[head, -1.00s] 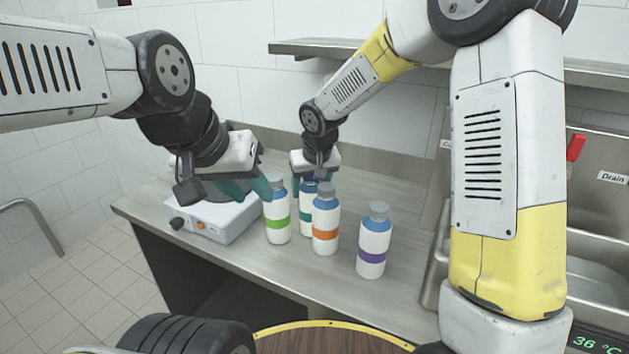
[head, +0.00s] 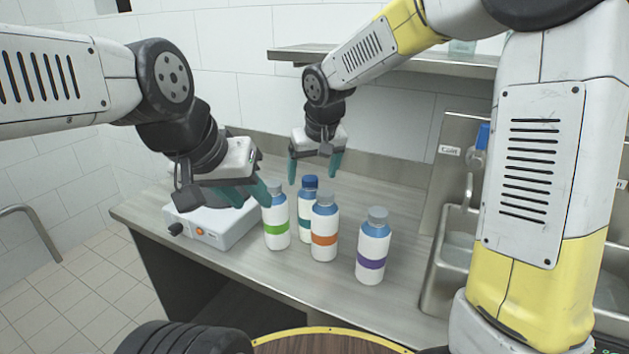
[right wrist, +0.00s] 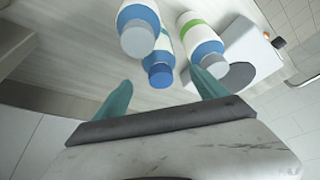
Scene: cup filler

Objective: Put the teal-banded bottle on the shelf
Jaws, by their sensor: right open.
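The teal-banded bottle (head: 306,222) stands upright on the counter, with a blue cap. The orange-banded bottle in front partly hides it. Its blue cap also shows in the right wrist view (right wrist: 161,76), between and beyond my fingertips. My right gripper (head: 315,172) is open and empty, above and slightly behind this bottle, apart from it; its fingers also show in the right wrist view (right wrist: 163,85). My left gripper (head: 255,201) is open, fingertips beside the green-banded bottle's top; contact is unclear. The shelf (head: 390,60) is on the back wall, above the counter.
The green-banded (head: 276,230), orange-banded (head: 324,240) and purple-banded (head: 371,262) bottles stand close around the teal-banded one. A white device with a knob (head: 212,228) is at the left. A sink (head: 447,262) is at the right. The counter behind the bottles is clear.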

